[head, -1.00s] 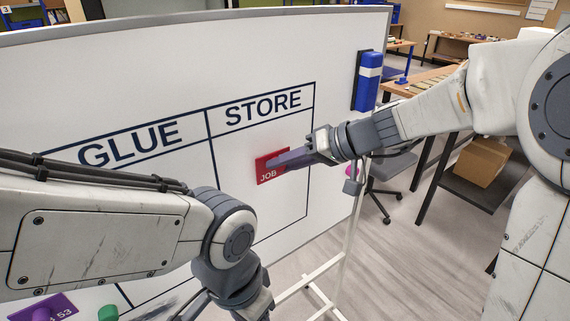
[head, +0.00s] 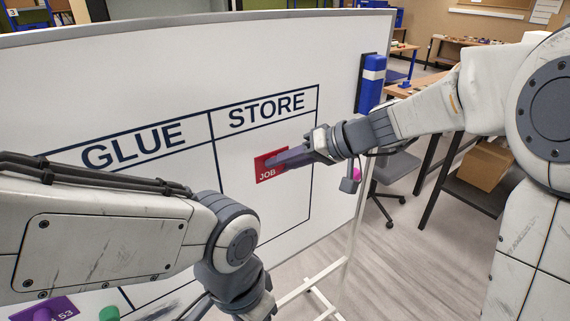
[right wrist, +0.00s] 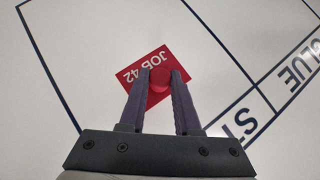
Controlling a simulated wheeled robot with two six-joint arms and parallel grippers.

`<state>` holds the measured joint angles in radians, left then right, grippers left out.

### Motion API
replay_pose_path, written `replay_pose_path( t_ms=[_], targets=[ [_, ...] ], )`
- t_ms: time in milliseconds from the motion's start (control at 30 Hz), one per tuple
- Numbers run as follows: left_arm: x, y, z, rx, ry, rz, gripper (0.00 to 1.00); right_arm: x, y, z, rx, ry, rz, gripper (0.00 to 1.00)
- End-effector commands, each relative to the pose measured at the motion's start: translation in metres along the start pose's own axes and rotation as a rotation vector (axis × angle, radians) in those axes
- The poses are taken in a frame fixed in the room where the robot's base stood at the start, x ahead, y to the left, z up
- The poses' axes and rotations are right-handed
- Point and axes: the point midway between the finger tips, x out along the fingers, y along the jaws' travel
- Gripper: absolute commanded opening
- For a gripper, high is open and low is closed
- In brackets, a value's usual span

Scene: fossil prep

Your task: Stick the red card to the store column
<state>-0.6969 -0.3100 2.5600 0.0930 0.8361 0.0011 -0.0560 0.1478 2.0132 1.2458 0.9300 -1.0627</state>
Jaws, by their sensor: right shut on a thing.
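The red card (head: 267,166) marked JOB is at the whiteboard in the STORE column (head: 262,180), below the heading. In the right wrist view the red card (right wrist: 138,72) reads JOB 42 and sits tilted, with a round red knob (right wrist: 160,79) on it. My right gripper (head: 283,161) is shut on the knob, a finger on each side (right wrist: 160,84). The card lies flat against or very close to the board; I cannot tell if it touches. My left arm comes in at the lower left, and its gripper's fingers are out of view.
The GLUE column (head: 135,148) is left of STORE. A purple card (head: 45,308) and a green knob (head: 109,313) show at the lower left. A blue and white holder (head: 370,84) is on the board's right edge. Tables and a chair (head: 392,165) stand behind.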

Motion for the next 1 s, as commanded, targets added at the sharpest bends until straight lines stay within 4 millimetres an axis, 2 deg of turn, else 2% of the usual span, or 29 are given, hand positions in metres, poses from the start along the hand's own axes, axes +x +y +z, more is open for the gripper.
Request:
replay_pose_path(
  t_ms=[333,367,433,767,1000],
  targets=[
    [0.0,0.0,0.0,0.0,0.0,0.0,0.5,0.0,0.0,0.0,0.0,0.0,0.0,0.05],
    [0.0,0.0,0.0,0.0,0.0,0.0,0.5,0.0,0.0,0.0,0.0,0.0,0.0,0.39],
    [0.0,0.0,0.0,0.0,0.0,0.0,0.5,0.0,0.0,0.0,0.0,0.0,0.0,0.66],
    [0.002,0.0,0.0,0.0,0.0,0.0,0.5,-0.001,0.001,0.002,0.0,0.001,0.001,0.66],
    [0.023,-0.002,0.001,0.0,0.0,0.0,0.5,-0.022,0.003,0.025,-0.001,0.003,0.002,0.66]
  ],
)
